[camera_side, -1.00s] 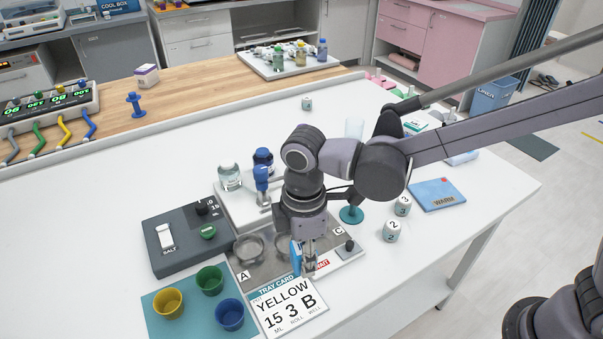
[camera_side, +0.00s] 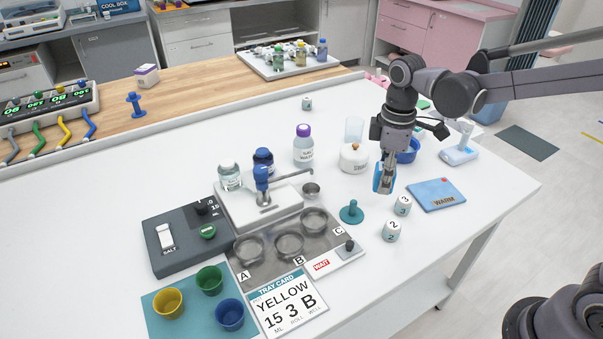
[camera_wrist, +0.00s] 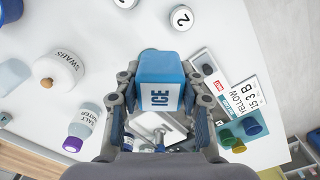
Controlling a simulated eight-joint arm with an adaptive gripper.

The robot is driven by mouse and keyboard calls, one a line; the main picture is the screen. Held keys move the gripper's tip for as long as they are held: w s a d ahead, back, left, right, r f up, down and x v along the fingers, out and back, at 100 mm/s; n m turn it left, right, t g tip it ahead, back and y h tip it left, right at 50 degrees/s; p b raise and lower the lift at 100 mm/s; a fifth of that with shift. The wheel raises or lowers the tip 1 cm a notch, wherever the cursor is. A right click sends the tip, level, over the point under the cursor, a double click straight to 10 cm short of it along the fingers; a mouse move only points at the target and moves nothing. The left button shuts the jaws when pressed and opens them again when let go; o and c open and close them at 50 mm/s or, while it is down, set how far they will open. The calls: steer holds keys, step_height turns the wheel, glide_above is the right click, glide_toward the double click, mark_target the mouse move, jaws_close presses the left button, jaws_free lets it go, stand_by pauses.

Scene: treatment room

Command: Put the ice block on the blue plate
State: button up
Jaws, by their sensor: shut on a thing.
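My gripper (camera_side: 386,172) is shut on the ice block (camera_side: 382,180) and holds it above the white table, at the right of the tray station. In the wrist view the ice block (camera_wrist: 161,82) is blue with a white face marked ICE, between the fingers of my gripper (camera_wrist: 160,102). A flat blue plate-like piece marked WARM (camera_side: 436,194) lies on the table to the right of and nearer than my gripper. I see no other flat blue plate; whether this is the task's plate I cannot tell. The wrist view does not show it.
Two numbered white cylinders (camera_side: 392,231) stand in front of my gripper, near a teal stand (camera_side: 351,212). A white device (camera_side: 459,152) stands behind the WARM piece. The table's front right is bare.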

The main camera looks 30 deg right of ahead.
steer(key=s+d+m, duration=0.3)
steer(key=d, duration=0.6)
steer(key=s+d+m, duration=0.4)
steer(key=d, duration=0.6)
steer(key=s+d+m, duration=0.3)
steer(key=d, duration=0.6)
glide_above(437, 192)
step_height(437, 192, down, 6)
steer(key=shift+s+f, duration=0.1)
steer(key=shift+f, duration=2.1)
steer(key=shift+f, duration=0.15)
steer(key=o, duration=1.2)
